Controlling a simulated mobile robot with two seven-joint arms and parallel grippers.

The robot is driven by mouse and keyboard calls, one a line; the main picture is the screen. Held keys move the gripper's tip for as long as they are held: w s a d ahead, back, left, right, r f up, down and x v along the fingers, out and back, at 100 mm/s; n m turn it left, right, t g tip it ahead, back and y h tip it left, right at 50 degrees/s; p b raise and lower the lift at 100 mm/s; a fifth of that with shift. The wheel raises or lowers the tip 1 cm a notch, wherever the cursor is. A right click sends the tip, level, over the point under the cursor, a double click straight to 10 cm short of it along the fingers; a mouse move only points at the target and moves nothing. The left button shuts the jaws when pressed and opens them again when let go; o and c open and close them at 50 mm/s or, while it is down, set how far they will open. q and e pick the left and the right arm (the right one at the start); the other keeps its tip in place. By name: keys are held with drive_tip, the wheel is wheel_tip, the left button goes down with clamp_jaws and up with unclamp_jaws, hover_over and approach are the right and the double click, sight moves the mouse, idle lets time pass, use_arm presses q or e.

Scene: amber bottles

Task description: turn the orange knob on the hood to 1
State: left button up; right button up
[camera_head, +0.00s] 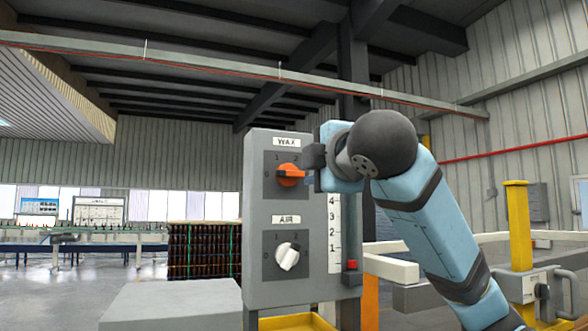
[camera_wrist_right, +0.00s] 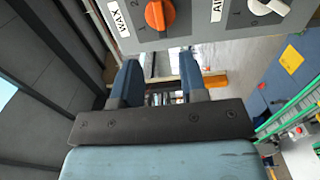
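The grey control box (camera_head: 255,225) carries an orange knob (camera_head: 290,174) under the label WAX, with marks 0, 1 and 2 around it. The knob's ridge lies roughly level in the head view; I cannot tell its pointing end for sure. My right gripper (camera_head: 316,168) is just right of the knob in the head view, its side partly covering the box edge. In the right wrist view my right gripper (camera_wrist_right: 159,82) has its two fingers apart with nothing between them. The orange knob (camera_wrist_right: 160,14) is beyond the fingertips, apart from them. My left gripper is out of view.
A white knob (camera_head: 288,256) labelled AIR sits below on the same box. A scale with a red slider (camera_head: 352,265) runs down its side. A yellow post (camera_head: 519,240) and pale rails stand right. Stacked dark crates (camera_head: 204,250) stand behind at left.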

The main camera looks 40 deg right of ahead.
sight(293, 173)
drive_tip(key=p+x, duration=0.2)
drive_tip(key=x, duration=0.7)
drive_tip(key=shift+w, duration=0.1)
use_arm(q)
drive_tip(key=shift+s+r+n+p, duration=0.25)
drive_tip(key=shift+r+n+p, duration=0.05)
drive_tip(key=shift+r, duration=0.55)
use_arm(e)
drive_tip(key=shift+w+d, duration=0.1)
drive_tip(key=shift+w, duration=0.25)
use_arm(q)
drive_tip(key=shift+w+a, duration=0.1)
use_arm(e)
drive_tip(key=shift+c, duration=0.2)
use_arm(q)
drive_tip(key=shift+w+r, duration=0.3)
use_arm(e)
clamp_jaws()
